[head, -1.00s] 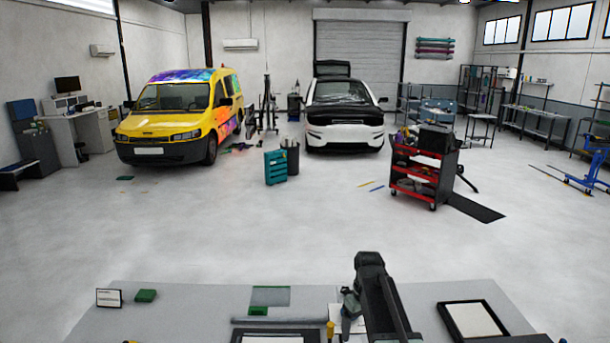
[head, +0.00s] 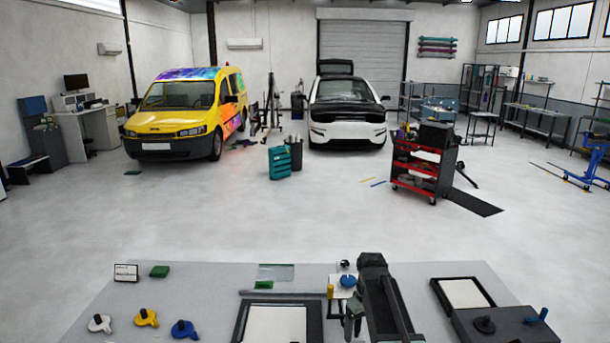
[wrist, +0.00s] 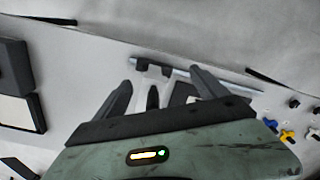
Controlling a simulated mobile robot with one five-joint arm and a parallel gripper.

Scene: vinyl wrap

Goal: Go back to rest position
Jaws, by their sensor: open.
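My gripper (wrist: 161,82) shows in the wrist view with its two dark fingers spread apart. It is open. A pale bracket-like shape shows between and beyond the fingers, and I cannot tell how far below them it is. I see nothing clamped. In the head view my arm is folded over the grey worktable (head: 215,290), right of its middle. My gripper's fingertips cannot be made out clearly there.
On the table stand white, yellow (head: 146,318) and blue (head: 183,330) knobbed pieces, a black-framed panel (head: 275,325), a small sign (head: 126,273), a green block (head: 159,271), a dark-edged tray (head: 464,293) and a dark box (head: 510,325). Open floor lies beyond, before a red cart (head: 420,168).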

